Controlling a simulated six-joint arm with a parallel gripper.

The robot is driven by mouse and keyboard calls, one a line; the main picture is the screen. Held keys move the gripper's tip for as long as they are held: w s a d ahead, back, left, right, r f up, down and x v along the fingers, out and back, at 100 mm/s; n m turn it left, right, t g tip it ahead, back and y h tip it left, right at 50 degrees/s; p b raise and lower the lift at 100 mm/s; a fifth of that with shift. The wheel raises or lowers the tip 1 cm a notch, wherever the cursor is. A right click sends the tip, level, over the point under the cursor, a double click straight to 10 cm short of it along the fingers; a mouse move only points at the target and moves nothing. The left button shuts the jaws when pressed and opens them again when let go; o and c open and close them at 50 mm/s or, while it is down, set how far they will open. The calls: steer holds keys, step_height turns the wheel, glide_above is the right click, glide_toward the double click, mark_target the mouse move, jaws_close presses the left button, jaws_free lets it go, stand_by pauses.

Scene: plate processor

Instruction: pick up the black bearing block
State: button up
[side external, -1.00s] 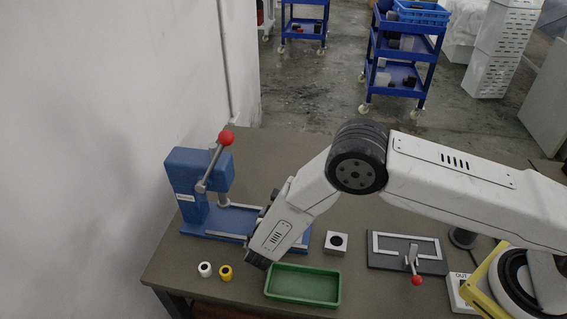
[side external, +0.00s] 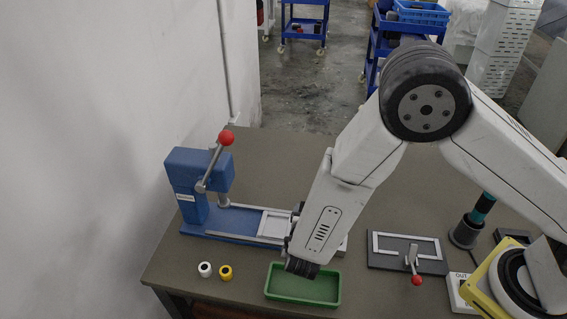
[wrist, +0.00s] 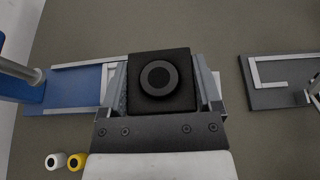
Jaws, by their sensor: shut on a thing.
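The black bearing block (wrist: 159,77) fills the middle of the wrist view, a square black body with a round grey ring and dark centre on top. My gripper (wrist: 163,88) is shut on it, with one grey finger along its left side and one along its right. In the side view the fingers and the block are hidden behind my wrist. Whether the block is clear of the surface under it cannot be told.
The blue press (side external: 200,175) with a red-knobbed lever stands left, a white frame (side external: 275,223) on its base. A green tray (side external: 303,290) lies in front. A grey fixture (side external: 408,252) is at right.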

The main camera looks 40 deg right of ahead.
steer(key=shift+s+d+r, duration=0.15)
steer(key=shift+s+r, duration=0.1)
steer(key=shift+s, duration=0.25)
steer(key=shift+s+d+r, duration=0.15)
steer(key=shift+s+r, duration=0.05)
steer(key=shift+s, duration=0.35)
steer(key=shift+s+d+r, duration=0.15)
steer(key=shift+s+r, duration=0.1)
steer(key=shift+s, duration=0.25)
steer(key=shift+w+d+r, duration=0.1)
steer(key=shift+w+r, duration=0.3)
steer(key=shift+w, duration=0.05)
steer(key=w+d+r+n+t+y, duration=0.1)
steer(key=w+d+r, duration=0.3)
steer(key=r, duration=0.5)
steer(key=w+d+r+n+t+y, duration=0.2)
steer(key=w+d+r+n+y, duration=0.2)
steer(key=d+r, duration=0.4)
steer(key=shift+w+r+n+y, duration=0.3)
steer(key=shift+r, duration=0.65)
steer(key=shift+d+f, duration=0.1)
